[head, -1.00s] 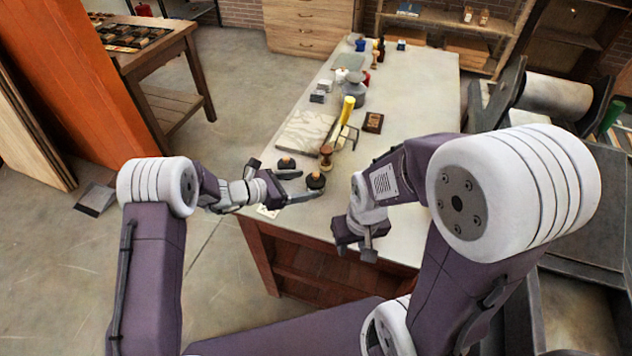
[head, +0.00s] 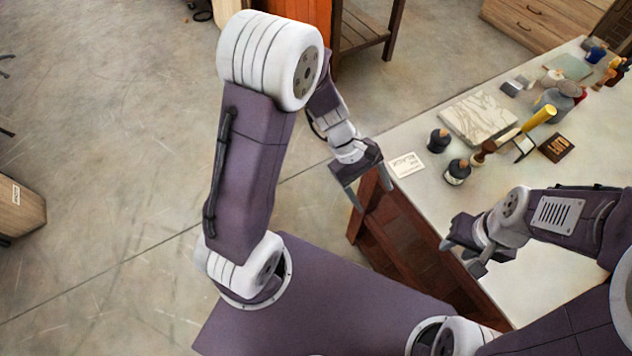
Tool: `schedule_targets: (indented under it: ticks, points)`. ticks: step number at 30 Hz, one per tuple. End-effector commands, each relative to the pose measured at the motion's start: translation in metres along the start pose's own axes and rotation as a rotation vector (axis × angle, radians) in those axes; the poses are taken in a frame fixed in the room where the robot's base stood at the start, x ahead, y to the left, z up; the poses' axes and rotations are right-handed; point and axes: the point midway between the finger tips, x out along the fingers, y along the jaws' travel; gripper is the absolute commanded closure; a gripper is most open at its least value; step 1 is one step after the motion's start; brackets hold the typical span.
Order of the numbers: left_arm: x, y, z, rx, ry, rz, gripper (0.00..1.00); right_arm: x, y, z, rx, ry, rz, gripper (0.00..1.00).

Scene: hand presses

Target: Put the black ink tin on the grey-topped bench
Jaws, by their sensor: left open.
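The grey-topped bench (head: 545,235) runs along the right of the head view. Two small dark round containers stand upright near its left end. The nearer dark one (head: 457,173), with a pale label, looks like the black ink tin, and the other dark one (head: 438,140) stands just behind it. A white card (head: 407,166) with dark lettering lies beside them. My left gripper (head: 373,197) is open and empty at the bench's left edge, apart from both containers. My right gripper (head: 465,262) hangs at the bench's front edge. Its finger gap is unclear, and I see nothing held.
A marbled slab (head: 480,117), a yellow-handled tool (head: 540,117), a dark brown block (head: 556,147) and a grey jar (head: 553,100) stand further along the bench. The front right part of the bench top is bare. Open concrete floor (head: 110,190) lies to the left.

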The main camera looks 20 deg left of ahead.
Motion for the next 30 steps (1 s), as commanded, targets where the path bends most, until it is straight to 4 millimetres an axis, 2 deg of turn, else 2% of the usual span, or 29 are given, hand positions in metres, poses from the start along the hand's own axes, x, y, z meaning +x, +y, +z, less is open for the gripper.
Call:
schedule_targets:
  ticks: [1, 3, 6, 9, 12, 19, 20, 26, 27, 30]
  points:
    - [-0.017, -0.032, -0.007, 0.181, 0.103, -0.083, 0.29, 0.0, 0.0, 0.0, 0.0, 0.0, 0.0, 0.64]
    - [-0.039, -0.07, -0.022, 0.433, 0.228, -0.204, 0.29, 0.0, 0.0, 0.0, 0.0, 0.0, 0.0, 0.64]
    - [-0.064, -0.1, -0.039, 0.713, 0.35, -0.33, 0.29, 0.0, 0.0, 0.0, 0.0, 0.0, 0.0, 0.64]
    - [-0.078, -0.113, -0.047, 0.873, 0.411, -0.401, 0.29, 0.0, 0.0, 0.0, 0.0, 0.0, 0.0, 0.64]
    - [-0.082, -0.116, -0.05, 0.927, 0.429, -0.425, 0.29, 0.0, 0.0, 0.0, 0.0, 0.0, 0.0, 0.64]
    - [-0.084, -0.115, -0.049, 0.926, 0.427, -0.426, 0.29, -0.002, 0.0, 0.0, 0.0, 0.0, 0.0, 0.64]
    - [-0.087, -0.114, -0.047, 0.926, 0.427, -0.426, 0.29, -0.006, 0.0, -0.001, 0.0, 0.0, 0.0, 0.64]
    - [-0.134, -0.099, -0.02, 0.924, 0.427, -0.425, 0.29, -0.062, -0.001, -0.006, 0.0, 0.0, 0.0, 0.64]
    - [-0.137, -0.098, -0.019, 0.924, 0.427, -0.425, 0.29, -0.065, -0.001, -0.007, 0.0, 0.001, 0.0, 0.64]
    - [-0.129, -0.101, -0.023, 0.923, 0.426, -0.425, 0.29, -0.056, -0.001, -0.006, 0.0, 0.001, 0.0, 0.64]
